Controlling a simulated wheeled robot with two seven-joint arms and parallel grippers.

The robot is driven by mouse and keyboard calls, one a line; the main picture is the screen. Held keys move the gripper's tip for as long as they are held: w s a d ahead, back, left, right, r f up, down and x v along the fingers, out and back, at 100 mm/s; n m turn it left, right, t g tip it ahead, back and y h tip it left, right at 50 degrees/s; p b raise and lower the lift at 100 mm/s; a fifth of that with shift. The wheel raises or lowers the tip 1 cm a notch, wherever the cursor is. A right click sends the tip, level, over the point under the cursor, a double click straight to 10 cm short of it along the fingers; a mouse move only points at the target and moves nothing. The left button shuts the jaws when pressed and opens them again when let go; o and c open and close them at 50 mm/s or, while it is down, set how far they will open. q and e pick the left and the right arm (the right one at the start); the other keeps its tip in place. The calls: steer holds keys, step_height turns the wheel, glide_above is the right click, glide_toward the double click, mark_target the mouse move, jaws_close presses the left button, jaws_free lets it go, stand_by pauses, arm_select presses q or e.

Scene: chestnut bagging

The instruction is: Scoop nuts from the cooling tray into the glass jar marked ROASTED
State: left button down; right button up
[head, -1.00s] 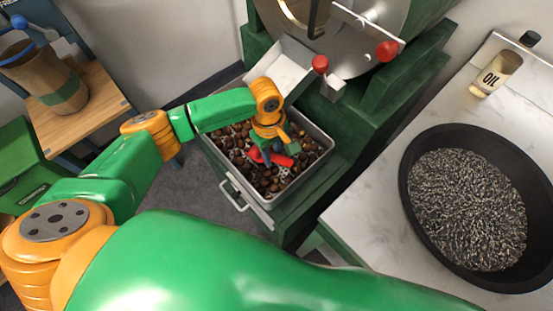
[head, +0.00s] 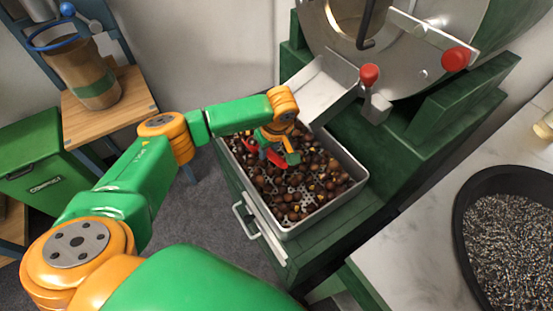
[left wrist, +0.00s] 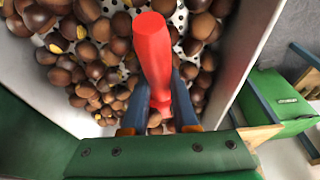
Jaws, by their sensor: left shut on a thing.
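The cooling tray (head: 349,199) is a metal tray with a perforated floor, holding many brown nuts (head: 298,192), some with yellow splits. My left gripper (head: 279,154) is over the back left part of the tray. It is shut on a red handle (left wrist: 153,50), probably the scoop's, which stands between the fingers in the left wrist view. The rest of the scoop is hidden, so I cannot tell whether it carries nuts. I see no glass jar marked ROASTED in either view. My right gripper is not in view.
A roaster drum with a metal chute (head: 322,91) and red knobs (head: 369,74) stands behind the tray. A brown sack (head: 85,70) sits on a wooden stand at left, near a green box (head: 45,160). A black pan (head: 466,205) of dark grains is at right.

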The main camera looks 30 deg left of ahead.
arm_select(q)
steer(key=r+y+p, duration=0.1)
steer(key=p, duration=0.1)
steer(key=t+y+p, duration=0.1)
steer(key=p, duration=0.1)
steer(key=shift+d+r+t+y, duration=0.15)
steer(key=shift+r+t+y, duration=0.15)
steer(key=shift+r, duration=0.05)
steer(key=p+v, duration=0.1)
steer(key=p, duration=0.1)
steer(key=p+v, duration=0.1)
steer(key=v, duration=0.1)
steer(key=p+v, duration=0.1)
steer(key=p, duration=0.1)
steer(key=shift+r+p, duration=0.35)
steer(key=shift+r, duration=0.05)
steer(key=shift+s+d+r+y+p, duration=0.15)
steer(key=shift+r+y+p, duration=0.25)
steer(key=shift+p, duration=0.2)
